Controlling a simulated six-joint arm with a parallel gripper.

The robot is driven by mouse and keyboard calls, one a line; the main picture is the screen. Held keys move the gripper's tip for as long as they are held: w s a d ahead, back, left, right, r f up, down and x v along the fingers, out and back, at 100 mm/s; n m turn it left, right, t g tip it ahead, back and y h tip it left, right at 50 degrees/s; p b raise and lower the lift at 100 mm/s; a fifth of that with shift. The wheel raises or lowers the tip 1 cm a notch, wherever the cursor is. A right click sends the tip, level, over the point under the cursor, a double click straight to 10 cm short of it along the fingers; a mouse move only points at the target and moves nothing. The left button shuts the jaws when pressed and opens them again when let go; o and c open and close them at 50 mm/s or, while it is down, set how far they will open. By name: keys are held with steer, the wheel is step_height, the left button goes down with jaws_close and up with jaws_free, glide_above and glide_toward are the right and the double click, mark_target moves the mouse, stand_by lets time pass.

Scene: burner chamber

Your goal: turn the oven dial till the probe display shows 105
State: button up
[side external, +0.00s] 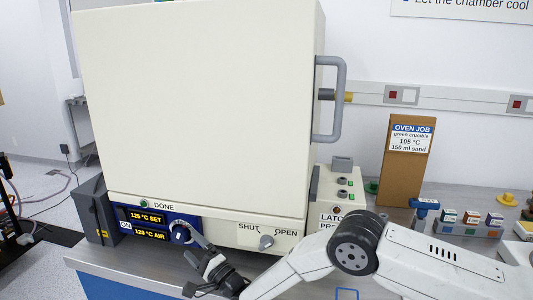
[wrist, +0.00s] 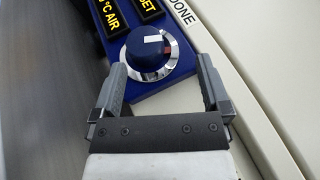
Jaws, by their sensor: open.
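The oven dial (wrist: 150,50) is a round blue knob with a white pointer mark and a silver skirt. It sits on the blue panel, and also shows in the side view (side external: 181,234). My gripper (wrist: 161,64) is open, its fingers either side of the dial's near edge, with a gap to the knob; nothing is held. In the side view my gripper (side external: 199,258) is just in front of the panel. The set display (side external: 146,217) reads 125 °C SET. The air display (side external: 151,234) below seems to read 120 °C AIR. I cannot make out a display marked probe.
The cream oven door (side external: 200,100) is closed, with a grey handle (side external: 341,100). A SHUT/OPEN knob (side external: 266,242) is right of the dial. The job card (side external: 411,138) says green crucible, 105 °C, 150 ml sand. A green lamp (side external: 144,204) is beside DONE.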

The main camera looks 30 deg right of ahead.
mark_target(185, 238)
steer(key=shift+s+d, duration=0.4)
steer(key=shift+s, duration=0.7)
steer(key=shift+s+d, duration=0.45)
steer(key=shift+s, duration=0.65)
steer(key=shift+s+d, duration=0.4)
steer(key=shift+s, duration=0.7)
steer(key=shift+w+a+r+n+g+h, duration=0.25)
steer(key=shift+w+r+n+g+h, duration=0.2)
steer(key=shift+w+g, duration=0.55)
steer(key=shift+w+a+r+n+g+h, duration=0.3)
steer(key=shift+w+n+g, duration=0.4)
steer(key=shift+g, duration=0.5)
steer(key=shift+w+a+r+n+g+h, duration=0.2)
steer(key=shift+w+r+n+g+h, duration=0.2)
steer(key=shift+w+g, duration=0.65)
steer(key=shift+w, duration=0.1)
steer(key=shift+x, duration=3.7)
